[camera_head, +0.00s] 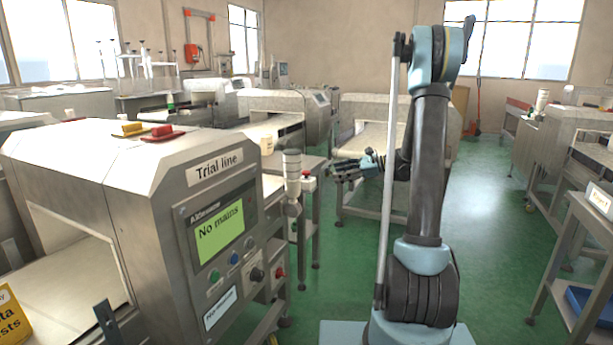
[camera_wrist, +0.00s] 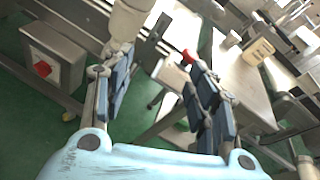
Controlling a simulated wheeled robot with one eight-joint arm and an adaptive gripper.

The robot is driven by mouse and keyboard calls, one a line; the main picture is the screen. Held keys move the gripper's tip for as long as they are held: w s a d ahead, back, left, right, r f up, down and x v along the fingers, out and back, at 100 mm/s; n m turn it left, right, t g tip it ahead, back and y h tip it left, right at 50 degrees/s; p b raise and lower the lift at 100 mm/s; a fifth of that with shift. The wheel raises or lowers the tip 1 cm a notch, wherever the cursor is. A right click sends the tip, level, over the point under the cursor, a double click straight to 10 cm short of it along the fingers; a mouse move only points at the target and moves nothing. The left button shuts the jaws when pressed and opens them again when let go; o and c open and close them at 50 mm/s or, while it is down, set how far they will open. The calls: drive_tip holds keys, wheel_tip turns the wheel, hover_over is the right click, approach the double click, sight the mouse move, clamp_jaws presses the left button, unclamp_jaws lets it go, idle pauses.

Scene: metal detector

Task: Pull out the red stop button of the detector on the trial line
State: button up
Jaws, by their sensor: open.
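The detector (camera_head: 150,190) labelled "Trial line" stands at the left in the head view. Its display (camera_head: 220,232) reads "No mains". A red round knob (camera_head: 279,272) shows at the right of its panel, low down. My gripper (camera_head: 345,172) is open, raised right of the detector. In the wrist view its fingers (camera_wrist: 160,85) are apart with nothing between them. A red knob (camera_wrist: 188,57) shows beyond the right finger, and a red switch (camera_wrist: 43,68) sits on a grey box at left.
A white cylindrical post (camera_head: 291,175) stands between the detector and my gripper. Red and yellow blocks (camera_head: 130,129) lie on the detector top. Other machines (camera_head: 285,112) stand behind. Green floor (camera_head: 490,215) is open to the right of my arm.

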drive_tip(key=w+d+f+m+y, duration=0.2)
drive_tip(key=w+f+m+y, duration=0.15)
drive_tip(key=w, duration=0.25)
approach(306, 171)
drive_tip(key=shift+t, duration=0.3)
drive_tip(key=a, duration=0.3)
drive_tip(key=w+a, duration=0.1)
drive_tip(key=a, duration=0.5)
drive_tip(key=shift+w+a+f, duration=0.15)
drive_tip(key=shift+w+a, duration=0.05)
drive_tip(key=shift+a, duration=0.15)
clamp_jaws()
drive_tip(key=shift+w+r, duration=0.1)
drive_tip(key=shift+r, duration=0.4)
unclamp_jaws()
